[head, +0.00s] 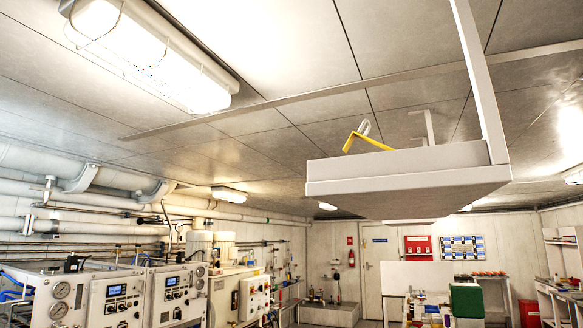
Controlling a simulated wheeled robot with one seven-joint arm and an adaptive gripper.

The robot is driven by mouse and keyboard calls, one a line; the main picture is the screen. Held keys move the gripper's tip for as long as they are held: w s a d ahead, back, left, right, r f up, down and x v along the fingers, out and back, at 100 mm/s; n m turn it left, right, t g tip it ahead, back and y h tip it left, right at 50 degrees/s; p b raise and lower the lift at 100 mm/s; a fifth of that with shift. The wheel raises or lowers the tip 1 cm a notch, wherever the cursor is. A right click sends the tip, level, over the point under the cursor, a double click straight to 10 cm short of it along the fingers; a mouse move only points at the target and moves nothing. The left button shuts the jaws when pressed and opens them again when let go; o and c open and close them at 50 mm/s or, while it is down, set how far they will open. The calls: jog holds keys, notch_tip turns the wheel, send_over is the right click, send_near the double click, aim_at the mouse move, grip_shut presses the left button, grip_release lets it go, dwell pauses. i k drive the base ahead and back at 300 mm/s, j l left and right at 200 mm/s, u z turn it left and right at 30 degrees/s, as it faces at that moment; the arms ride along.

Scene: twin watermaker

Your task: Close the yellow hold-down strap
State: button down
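The yellow strap (367,142) shows above the rim of a pale hanging tray or shelf (405,167) in the head view, right of centre and high up. It is bent, with one part slanting down to the left and one part running to the right. A grey curved piece (364,127) stands just behind it. The strap's lower parts are hidden by the tray's front wall. My gripper is not in view.
The tray hangs from a pale upright bar (480,80) below the ceiling. Control panels with gauges (100,297) stand at the lower left, with pipes above. A green box (467,301) and a white board (416,277) are at the lower right.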

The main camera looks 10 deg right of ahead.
aim_at(366, 121)
jog(key=k+j, duration=0.1)
jog(key=j, duration=0.25)
jog(key=k+j, duration=0.1)
jog(key=j, duration=0.25)
jog(key=k+j, duration=0.1)
jog(key=j, duration=0.6)
jog(key=k, duration=0.05)
